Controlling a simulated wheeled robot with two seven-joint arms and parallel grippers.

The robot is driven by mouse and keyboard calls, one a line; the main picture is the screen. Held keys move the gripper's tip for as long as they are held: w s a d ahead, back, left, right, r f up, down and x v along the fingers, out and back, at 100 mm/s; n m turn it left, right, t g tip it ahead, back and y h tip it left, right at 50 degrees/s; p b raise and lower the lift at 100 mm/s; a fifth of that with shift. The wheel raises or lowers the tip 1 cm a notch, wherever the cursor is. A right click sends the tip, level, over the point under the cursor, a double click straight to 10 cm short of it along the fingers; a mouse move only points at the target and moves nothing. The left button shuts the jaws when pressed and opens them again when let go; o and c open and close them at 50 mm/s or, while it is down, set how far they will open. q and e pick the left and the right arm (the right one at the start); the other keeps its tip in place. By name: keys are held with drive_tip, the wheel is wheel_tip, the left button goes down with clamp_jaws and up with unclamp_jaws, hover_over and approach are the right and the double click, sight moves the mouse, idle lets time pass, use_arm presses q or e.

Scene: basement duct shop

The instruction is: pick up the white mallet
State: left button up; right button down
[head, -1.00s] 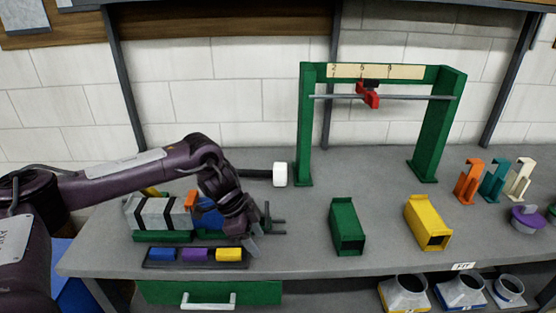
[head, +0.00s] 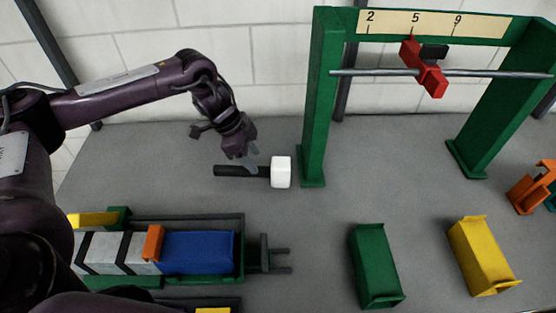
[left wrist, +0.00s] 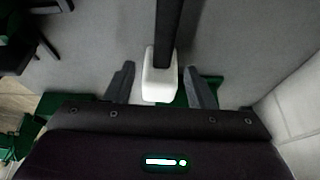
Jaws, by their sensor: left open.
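The white mallet lies on the grey bench, with a white block head (head: 281,172) at the right and a black handle (head: 228,171) pointing left. My left gripper (head: 248,158) is open and points down at the handle, close to the head. In the left wrist view the white head (left wrist: 159,86) shows between the two spread fingers of my left gripper (left wrist: 159,68), with a gap on each side. The black handle (left wrist: 169,30) runs up out of that view. I cannot tell the exact height of the fingers above the mallet. My right gripper is out of view.
A green frame (head: 325,100) with a metal rod and red slider stands just right of the mallet head. A green fixture (head: 190,217) holding grey and blue blocks lies in front. Green (head: 375,262) and yellow (head: 480,255) boxes stand front right. Bench between is clear.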

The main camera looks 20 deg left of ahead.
sight(261, 168)
use_arm(q)
drive_tip(key=shift+s+d+f, duration=0.15)
drive_tip(key=shift+d+f, duration=0.35)
drive_tip(key=shift+f, duration=0.25)
drive_tip(key=x, duration=0.1)
drive_tip(key=p+x, duration=0.1)
drive_tip(key=x, duration=0.1)
drive_tip(key=p+x, duration=0.1)
drive_tip(key=shift+w+a+f, duration=0.25)
drive_tip(key=shift+w+f, duration=0.15)
drive_tip(key=shift+w, duration=0.05)
drive_tip(key=shift+d+f, duration=0.1)
drive_tip(key=shift+f, duration=0.15)
drive_tip(key=c, duration=0.8)
drive_tip(key=shift+r, duration=0.1)
clamp_jaws()
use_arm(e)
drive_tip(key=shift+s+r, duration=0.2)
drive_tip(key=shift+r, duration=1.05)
